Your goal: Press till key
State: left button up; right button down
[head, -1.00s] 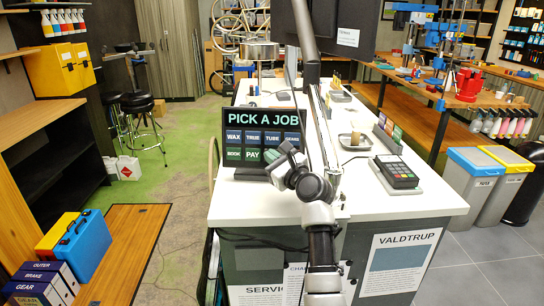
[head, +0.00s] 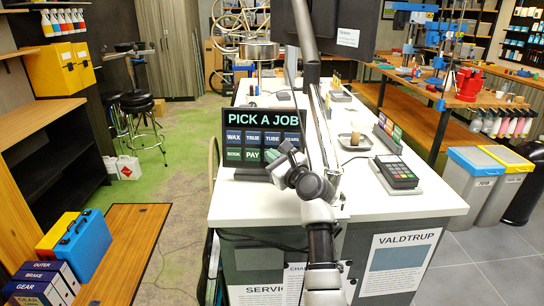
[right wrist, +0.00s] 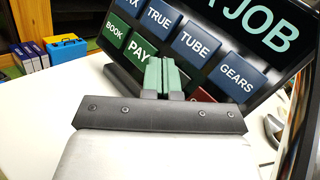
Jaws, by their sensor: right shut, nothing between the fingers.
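The till panel (head: 228,113) is a dark tilted board headed "PICK A JOB" on the white counter. It has blue keys such as WAX and TUBE, and green keys BOOK (head: 233,154) and PAY (head: 252,155). My right gripper (head: 279,156) is shut and empty in front of the panel's lower right. In the right wrist view, its green-padded fingertips (right wrist: 164,62) overlap the lower key row just right of PAY (right wrist: 138,51). They hide a key there and part of a red key (right wrist: 202,95). I cannot tell whether they touch the panel. My left gripper is not in view.
A card reader (head: 398,172) and a small tray with a cup (head: 355,140) stand to the right. A large dark screen (head: 345,28) hangs above. Bins (head: 480,185) stand at the right.

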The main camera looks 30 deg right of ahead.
jog(key=shift+w+d+f, duration=0.1)
jog(key=shift+w+d, duration=0.15)
jog(key=shift+w, duration=0.05)
dwell(0.6)
jog(key=shift+s+a+r+p, duration=0.2)
jog(key=shift+s+a+p, duration=0.4)
jog(key=shift+p, duration=0.3)
jog(key=shift+d, duration=0.1)
jog(key=s+a+p, duration=0.1)
jog(key=s+p, duration=0.1)
jog(key=s+a+r+p, duration=0.1)
jog(key=a+p, duration=0.1)
jog(key=shift+s+r+p, duration=0.2)
jog(key=shift+s+p, duration=0.1)
jog(key=shift+s, duration=0.05)
dwell(0.8)
